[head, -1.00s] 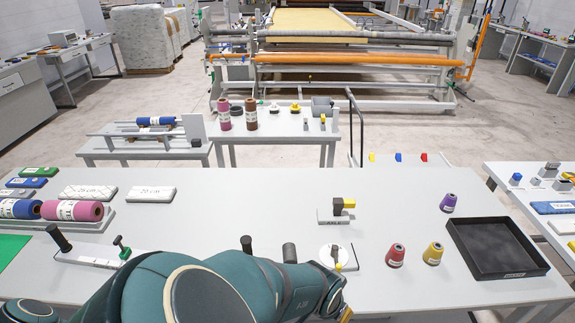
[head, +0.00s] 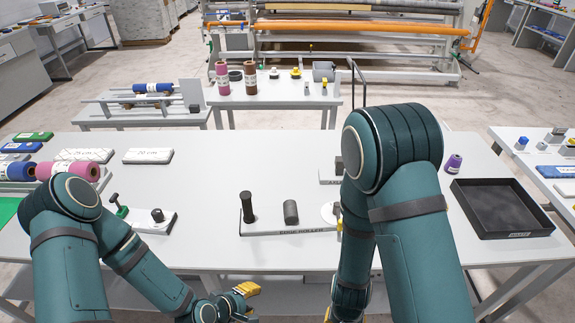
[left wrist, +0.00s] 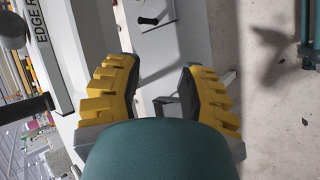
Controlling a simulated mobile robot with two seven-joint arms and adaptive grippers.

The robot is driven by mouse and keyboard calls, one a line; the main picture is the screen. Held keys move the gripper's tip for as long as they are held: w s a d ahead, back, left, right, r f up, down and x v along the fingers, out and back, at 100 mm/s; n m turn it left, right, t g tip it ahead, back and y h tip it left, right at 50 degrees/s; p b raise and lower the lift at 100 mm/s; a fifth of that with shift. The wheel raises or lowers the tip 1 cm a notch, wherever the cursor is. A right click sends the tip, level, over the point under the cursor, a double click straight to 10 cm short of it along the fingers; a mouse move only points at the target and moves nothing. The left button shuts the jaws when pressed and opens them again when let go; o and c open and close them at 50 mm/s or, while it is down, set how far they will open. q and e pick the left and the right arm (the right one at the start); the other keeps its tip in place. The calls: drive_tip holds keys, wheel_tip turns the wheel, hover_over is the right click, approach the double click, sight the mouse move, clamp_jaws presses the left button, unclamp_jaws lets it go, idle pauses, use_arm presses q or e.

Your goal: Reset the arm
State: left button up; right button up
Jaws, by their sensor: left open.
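My left arm (head: 75,250) comes in from the left and bends down at the table's front edge. My left gripper (head: 245,290) is in front of and below that edge, with yellow fingers. In the left wrist view the gripper (left wrist: 160,95) has its fingers wide apart and nothing between them. My right arm (head: 405,200) rises at right of centre and bends down toward the front. Only a yellow bit of my right gripper (head: 328,315) shows at the bottom edge, so its jaws cannot be judged.
The white table (head: 225,170) holds an edge roller base (head: 290,224) with black posts, a pink roll (head: 70,171), a purple spool (head: 453,163) and a black tray (head: 500,208). My right arm hides part of the table. The table's middle back is clear.

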use_arm(q)
drive_tip(key=shift+s+f+m+g+y+b, duration=0.3)
drive_tip(key=shift+s+m+g+b, duration=0.4)
drive_tip(key=shift+m, duration=0.95)
drive_tip(key=shift+s+f+m+g+y+b, duration=0.25)
drive_tip(key=shift+s+m+g+y+b, duration=0.4)
drive_tip(key=shift+m, duration=1.05)
drive_tip(key=shift+s+f+m+g+y+b, duration=0.2)
drive_tip(key=shift+s+m+g+b, duration=0.5)
drive_tip(key=shift+m, duration=0.95)
use_arm(e)
drive_tip(key=w+a+f+n+t+y, duration=0.1)
drive_tip(key=w+a+f+t+y, duration=0.1)
drive_tip(key=w+a+f+y, duration=0.1)
drive_tip(key=shift+w+a+f+t+y, duration=0.4)
drive_tip(key=shift+f+y, duration=0.25)
drive_tip(key=shift+y, duration=0.25)
use_arm(q)
drive_tip(key=shift+w+f, duration=0.1)
drive_tip(key=shift+w, duration=0.05)
use_arm(e)
drive_tip(key=shift+n, duration=0.3)
